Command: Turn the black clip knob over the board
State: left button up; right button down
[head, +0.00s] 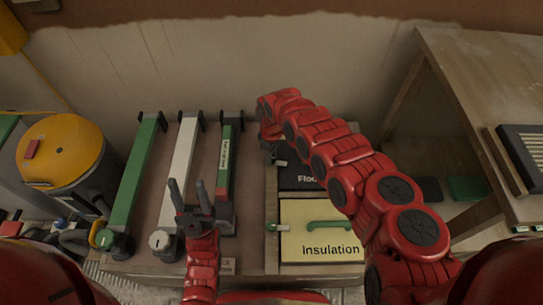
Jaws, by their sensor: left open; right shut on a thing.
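Three long boards lie side by side on the bench: a green board (139,170), a white board (179,165) and a dark labelled board (226,160) with a red strip. Black clips (201,120) stand at their far ends.
The dark drawer (299,182) and a cream "Insulation" drawer (320,246) with a green handle are at the right. A yellow-lidded bucket (60,150) stands at the left. A wooden table (485,75) is at the far right. A plaster wall (250,65) closes the back.

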jog(key=shift+n, duration=1.1)
jog(key=c, duration=0.5)
grip_release()
notch_tip(320, 180, up, 17)
jog(key=p, duration=0.4)
jog(key=shift+r, duration=0.2)
